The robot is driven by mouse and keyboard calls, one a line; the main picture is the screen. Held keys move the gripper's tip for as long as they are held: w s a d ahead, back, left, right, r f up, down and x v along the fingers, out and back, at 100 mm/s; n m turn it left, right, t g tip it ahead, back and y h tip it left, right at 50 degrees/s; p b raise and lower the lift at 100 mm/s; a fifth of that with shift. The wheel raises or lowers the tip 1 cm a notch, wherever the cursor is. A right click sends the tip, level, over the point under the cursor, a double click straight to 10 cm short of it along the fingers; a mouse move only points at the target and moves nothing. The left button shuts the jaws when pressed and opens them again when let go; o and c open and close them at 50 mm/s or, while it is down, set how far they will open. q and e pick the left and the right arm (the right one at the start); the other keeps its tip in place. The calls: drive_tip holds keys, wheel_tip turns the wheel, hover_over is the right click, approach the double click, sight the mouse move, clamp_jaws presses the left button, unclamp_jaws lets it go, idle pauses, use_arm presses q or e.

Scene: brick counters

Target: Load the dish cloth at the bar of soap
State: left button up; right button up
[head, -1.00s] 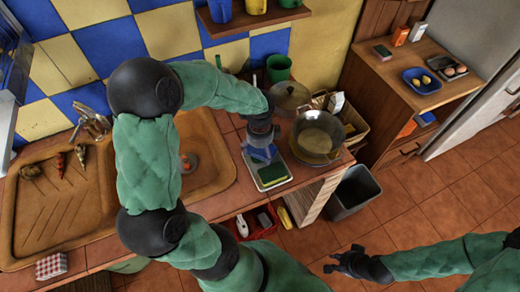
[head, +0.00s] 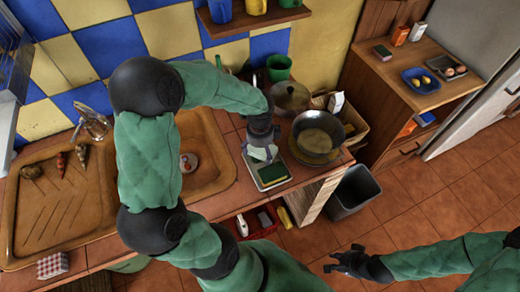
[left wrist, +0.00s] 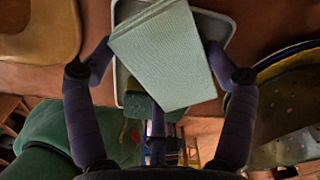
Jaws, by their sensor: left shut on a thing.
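My left gripper (head: 262,146) points down over a tray (head: 253,172) at the counter's right part. It is shut on a pale, folded dish cloth (head: 262,154), which shows flat and greenish-white in the left wrist view (left wrist: 165,55). In that view the cloth covers much of the tray (left wrist: 123,84). A green and yellow sponge (head: 272,174) lies on the tray beside the cloth; its dark green top shows below the cloth in the wrist view (left wrist: 140,104). I cannot make out a bar of soap for sure. My right gripper (head: 340,260) is open and empty above the floor.
A pan (head: 318,130) stands just right of the tray, with a lidded pot (head: 290,97) and a green cup (head: 279,68) behind. The sink (head: 215,178) is to the left. A bin (head: 353,192) stands on the floor, right of the counter.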

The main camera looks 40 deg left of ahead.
sight(260, 151)
drive_tip(key=shift+r, duration=0.1)
use_arm(q)
wheel_tip(260, 151, up, 7)
drive_tip(key=p, duration=0.6)
use_arm(e)
wheel_tip(260, 151, up, 6)
drive_tip(key=shift+r, duration=0.15)
use_arm(q)
drive_tip(key=shift+f, duration=0.1)
idle(0.7)
